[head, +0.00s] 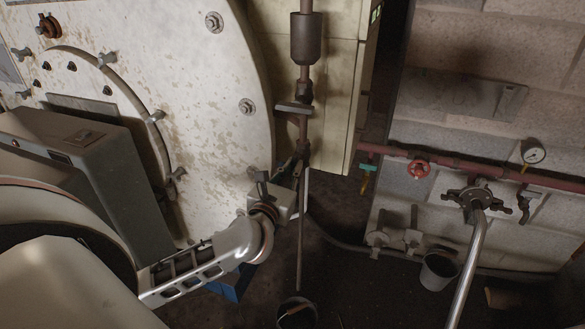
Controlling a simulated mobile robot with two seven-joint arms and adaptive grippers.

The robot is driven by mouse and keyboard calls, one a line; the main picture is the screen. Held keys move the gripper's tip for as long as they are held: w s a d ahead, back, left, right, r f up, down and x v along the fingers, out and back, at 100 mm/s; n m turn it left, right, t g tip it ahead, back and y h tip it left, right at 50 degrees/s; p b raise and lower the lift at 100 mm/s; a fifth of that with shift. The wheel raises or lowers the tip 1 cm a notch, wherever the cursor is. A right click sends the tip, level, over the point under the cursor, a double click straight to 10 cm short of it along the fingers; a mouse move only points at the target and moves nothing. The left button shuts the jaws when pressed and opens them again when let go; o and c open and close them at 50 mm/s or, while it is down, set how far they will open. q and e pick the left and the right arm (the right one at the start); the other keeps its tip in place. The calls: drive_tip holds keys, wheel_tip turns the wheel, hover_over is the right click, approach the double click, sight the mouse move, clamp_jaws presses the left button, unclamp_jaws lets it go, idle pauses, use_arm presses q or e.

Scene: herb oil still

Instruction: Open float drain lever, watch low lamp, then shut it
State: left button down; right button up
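A thin vertical pipe (300,230) with a brown cylindrical body (305,38) near its top runs down beside the large pale drum. A short flat bar (293,107) crosses this pipe below the cylinder; it looks like a lever, but I cannot confirm that it is the float drain lever. My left gripper (297,170) is at the pipe, below the bar, with its dark fingers close to or touching the pipe. Its finger gap is too small and dark to judge. My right gripper is out of view.
A dark bucket (297,312) stands under the pipe. The stained drum (200,70) fills the upper left. At right are a red pipe (455,163), a red handwheel (419,169), a gauge (533,152), a curved steel pipe (468,265) and a grey bucket (438,271).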

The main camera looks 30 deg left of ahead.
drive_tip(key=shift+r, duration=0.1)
use_arm(q)
drive_tip(key=shift+r+m+p, duration=0.1)
drive_tip(key=shift+m+p, duration=0.3)
drive_tip(key=shift+p, duration=0.2)
drive_tip(key=m+p, duration=0.1)
drive_tip(key=m, duration=0.4)
drive_tip(key=f+m+p, duration=0.1)
drive_tip(key=m+p, duration=0.1)
drive_tip(key=m, duration=0.4)
drive_tip(key=d+m+p, duration=0.1)
drive_tip(key=m+p, duration=0.1)
drive_tip(key=m, duration=0.3)
drive_tip(key=shift+w+f+m, duration=0.1)
drive_tip(key=shift+f+m, duration=0.1)
drive_tip(key=shift+m, duration=0.1)
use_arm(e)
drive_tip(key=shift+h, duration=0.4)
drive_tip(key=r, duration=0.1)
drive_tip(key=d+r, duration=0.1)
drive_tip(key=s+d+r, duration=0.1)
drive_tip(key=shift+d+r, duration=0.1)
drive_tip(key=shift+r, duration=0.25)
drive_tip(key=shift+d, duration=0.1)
